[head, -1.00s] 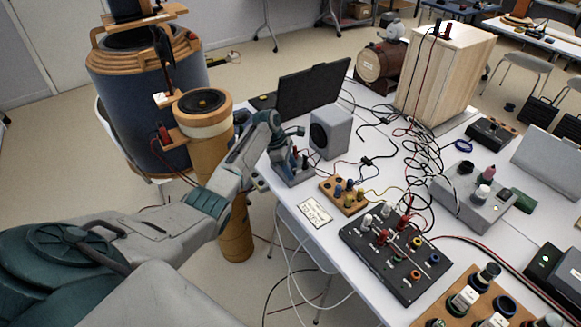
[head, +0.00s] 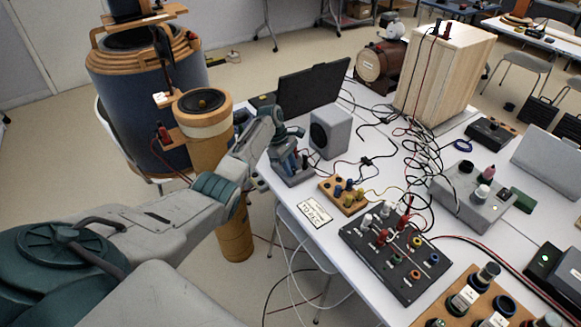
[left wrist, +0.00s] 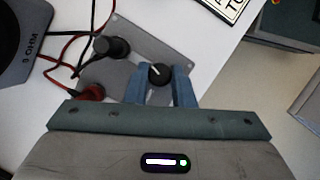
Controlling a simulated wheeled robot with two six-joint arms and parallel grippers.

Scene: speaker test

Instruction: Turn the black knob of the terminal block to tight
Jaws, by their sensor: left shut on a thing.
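The terminal block (head: 296,177) is a small grey plate near the left edge of the white table. In the left wrist view its plate (left wrist: 120,75) carries a black knob (left wrist: 160,73) with a white pointer line, black plugs (left wrist: 111,47) and a red plug (left wrist: 90,92). My left gripper (left wrist: 160,88) has its two blue fingers on either side of the black knob, shut on it. In the head view my left gripper (head: 288,152) is over the block and hides the knob. My right gripper is not in view.
A grey speaker (head: 331,133) stands just behind the block, with a laptop (head: 313,90) further back. A wooden plug board (head: 345,195), a lettered card (head: 314,212) and a black terminal panel (head: 388,262) lie to the right. Loose cables cross the table.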

